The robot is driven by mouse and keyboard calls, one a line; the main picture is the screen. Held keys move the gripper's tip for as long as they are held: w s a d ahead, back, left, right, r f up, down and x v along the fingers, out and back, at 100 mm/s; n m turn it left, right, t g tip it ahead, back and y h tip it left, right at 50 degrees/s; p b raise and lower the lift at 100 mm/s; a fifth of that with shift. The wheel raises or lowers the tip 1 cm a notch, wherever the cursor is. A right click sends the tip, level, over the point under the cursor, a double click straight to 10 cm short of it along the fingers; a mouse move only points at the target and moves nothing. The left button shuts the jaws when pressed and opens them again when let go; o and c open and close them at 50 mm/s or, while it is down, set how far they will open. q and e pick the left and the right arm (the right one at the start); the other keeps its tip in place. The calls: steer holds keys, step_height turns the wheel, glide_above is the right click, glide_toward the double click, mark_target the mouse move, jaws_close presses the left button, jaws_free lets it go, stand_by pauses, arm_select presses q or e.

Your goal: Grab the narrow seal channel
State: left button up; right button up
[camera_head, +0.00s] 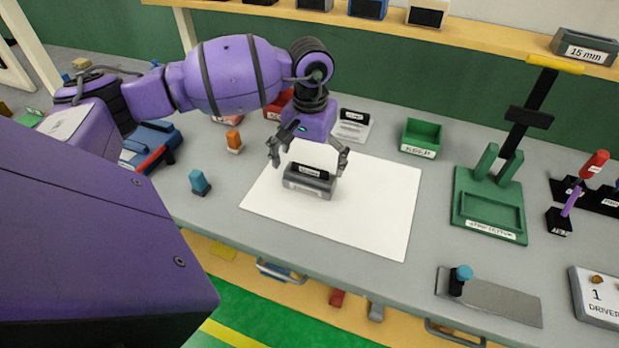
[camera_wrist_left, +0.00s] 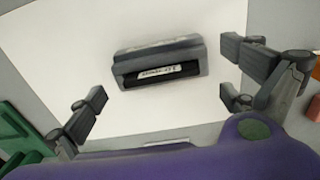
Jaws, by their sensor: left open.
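A grey block with a black, labelled strip in its top lies on the white sheet; I take it to be the narrow seal channel (camera_head: 308,183), though its label is too small to read. In the left wrist view the channel (camera_wrist_left: 160,62) lies ahead of the fingers, slightly tilted in the picture, with a white label on its black part. My left gripper (camera_head: 308,158) is open, pointing down over the channel, with its fingers apart on either side. In the left wrist view the open fingers (camera_wrist_left: 165,100) touch nothing. My right gripper is not in view.
The white sheet (camera_head: 380,215) is otherwise bare. Behind it stand a green bin (camera_head: 421,138) and a small labelled stand (camera_head: 352,125). A green fixture (camera_head: 488,205) stands to the right. Blue (camera_head: 199,183) and orange (camera_head: 234,140) pieces stand left. A shelf (camera_head: 480,35) runs above the back.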

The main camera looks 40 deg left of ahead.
arm_select(q)
step_height(320, 180, down, 4)
steer(key=shift+r+p, duration=0.2)
steer(key=shift+p, duration=0.1)
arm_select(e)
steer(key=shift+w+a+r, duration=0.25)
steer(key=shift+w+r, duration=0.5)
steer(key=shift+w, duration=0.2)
arm_select(q)
steer(key=c, duration=0.9)
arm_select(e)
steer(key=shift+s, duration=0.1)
arm_select(q)
steer(key=shift+w+r, duration=0.1)
steer(key=shift+r, duration=0.05)
